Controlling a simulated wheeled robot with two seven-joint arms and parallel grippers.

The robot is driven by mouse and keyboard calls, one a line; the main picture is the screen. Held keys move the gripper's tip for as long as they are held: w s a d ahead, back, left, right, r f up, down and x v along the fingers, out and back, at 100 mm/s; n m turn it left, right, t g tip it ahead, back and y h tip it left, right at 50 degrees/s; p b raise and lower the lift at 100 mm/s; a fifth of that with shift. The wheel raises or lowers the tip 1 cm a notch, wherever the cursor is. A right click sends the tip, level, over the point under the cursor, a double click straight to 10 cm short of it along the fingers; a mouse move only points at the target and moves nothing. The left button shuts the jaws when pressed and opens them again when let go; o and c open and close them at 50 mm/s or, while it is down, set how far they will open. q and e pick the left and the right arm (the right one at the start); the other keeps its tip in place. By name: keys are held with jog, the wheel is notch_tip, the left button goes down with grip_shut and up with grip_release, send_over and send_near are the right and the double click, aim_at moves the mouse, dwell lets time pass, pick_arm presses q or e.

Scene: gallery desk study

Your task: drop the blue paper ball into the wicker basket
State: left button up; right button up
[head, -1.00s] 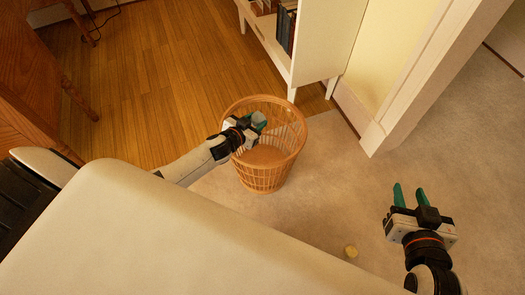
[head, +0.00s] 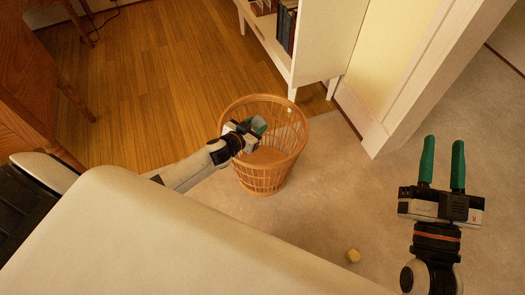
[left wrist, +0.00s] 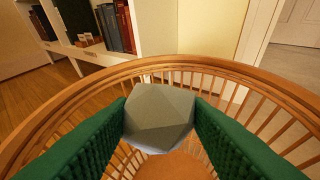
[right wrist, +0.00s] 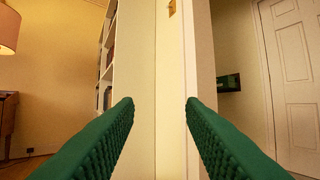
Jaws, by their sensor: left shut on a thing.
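The wicker basket (head: 264,178) stands upright on the floor, open at the top, in the middle of the head view. My left gripper (head: 257,125) is over the basket's opening, at about rim height. It is shut on the paper ball (left wrist: 160,117), a faceted ball that looks grey-blue between the green fingers. In the left wrist view the basket's rim (left wrist: 165,62) curves around beyond the ball, and its floor shows below. My right gripper (head: 441,165) is open and empty, off to the right of the basket.
A white bookshelf (head: 325,40) stands behind the basket, beside a wall and white door frame (head: 400,100). A small yellow object (head: 353,256) lies on the carpet between the basket and my right arm. A wooden desk (head: 35,100) is at the left.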

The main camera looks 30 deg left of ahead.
pick_arm(q)
jog(key=o, duration=1)
jog(key=shift+o, duration=0.2)
jog(key=shift+s+r, duration=0.15)
jog(key=shift+s, duration=0.1)
jog(key=p+v, duration=0.2)
jog(key=v, duration=0.2)
jog(key=shift+s+a+r, duration=0.1)
jog(key=shift+s+r, duration=0.1)
jog(key=shift+s, duration=0.1)
jog(key=shift+p+v, duration=0.95)
jog(key=shift+v, duration=2.4)
pick_arm(e)
jog(key=s+d+f+g+h, duration=0.1)
jog(key=f+g, duration=0.4)
jog(key=f, duration=0.1)
jog(key=s+d+f+g+h, duration=0.2)
jog(key=f+g, duration=0.3)
jog(key=f, duration=0.2)
jog(key=shift+f+h, duration=0.25)
jog(key=shift+h, duration=0.05)
